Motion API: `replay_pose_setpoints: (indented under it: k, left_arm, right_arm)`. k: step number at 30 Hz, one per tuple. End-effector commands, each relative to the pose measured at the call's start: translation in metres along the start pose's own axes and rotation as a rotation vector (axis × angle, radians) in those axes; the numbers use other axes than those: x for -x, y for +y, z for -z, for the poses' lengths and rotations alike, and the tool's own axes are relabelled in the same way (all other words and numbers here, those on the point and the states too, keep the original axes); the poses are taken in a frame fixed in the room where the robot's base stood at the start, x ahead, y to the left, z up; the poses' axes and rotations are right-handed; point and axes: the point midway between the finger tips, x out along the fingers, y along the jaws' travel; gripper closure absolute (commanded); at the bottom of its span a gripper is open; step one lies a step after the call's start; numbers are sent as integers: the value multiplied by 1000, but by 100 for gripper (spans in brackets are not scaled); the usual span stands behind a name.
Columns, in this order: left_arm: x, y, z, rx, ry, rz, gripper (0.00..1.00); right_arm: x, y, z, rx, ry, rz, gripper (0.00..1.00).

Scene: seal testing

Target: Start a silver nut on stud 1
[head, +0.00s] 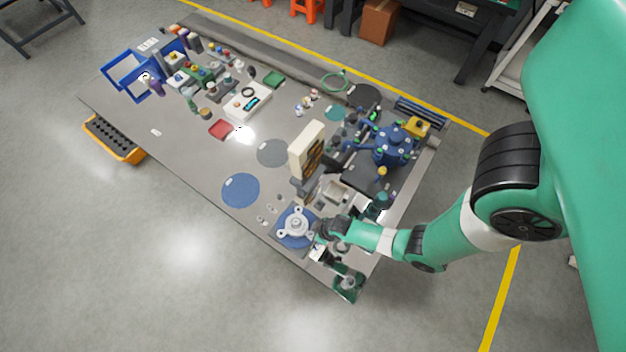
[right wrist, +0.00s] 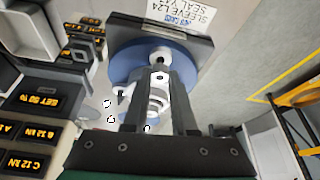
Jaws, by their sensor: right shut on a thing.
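The pale three-lobed flange fixture (head: 295,226) sits on a blue round pad on a dark plate near the table's front edge. It also shows in the right wrist view (right wrist: 157,100). My right gripper (head: 322,231) is at the fixture's right side, low over it. In the right wrist view its two fingers (right wrist: 158,76) are shut on a small silver piece, which looks like the nut and is mostly hidden between the fingertips. I cannot tell whether it touches a stud, or which stud is number 1. My left gripper is not in view.
Small loose pieces (head: 262,221) lie left of the fixture. A blue disc (head: 240,190) lies farther left. A cream upright panel (head: 307,148) stands behind the fixture, and a blue pump-like housing (head: 393,146) at the right. Clear table lies left of the blue disc.

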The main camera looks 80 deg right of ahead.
Motion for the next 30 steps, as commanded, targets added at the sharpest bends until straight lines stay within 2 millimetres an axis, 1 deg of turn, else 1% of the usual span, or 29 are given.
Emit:
replay_pose_setpoints:
  k: [6, 12, 17, 30]
  left_arm:
    - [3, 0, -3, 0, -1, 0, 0]
    - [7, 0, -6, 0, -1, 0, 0]
    - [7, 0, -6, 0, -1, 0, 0]
    - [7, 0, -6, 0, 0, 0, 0]
  right_arm:
    - [-2, 4, 0, 182, 0, 76, 100]
    - [-2, 4, 1, 315, 0, 129, 100]
    - [-1, 4, 1, 351, 1, 143, 100]
    - [-1, 4, 0, 352, 0, 143, 100]
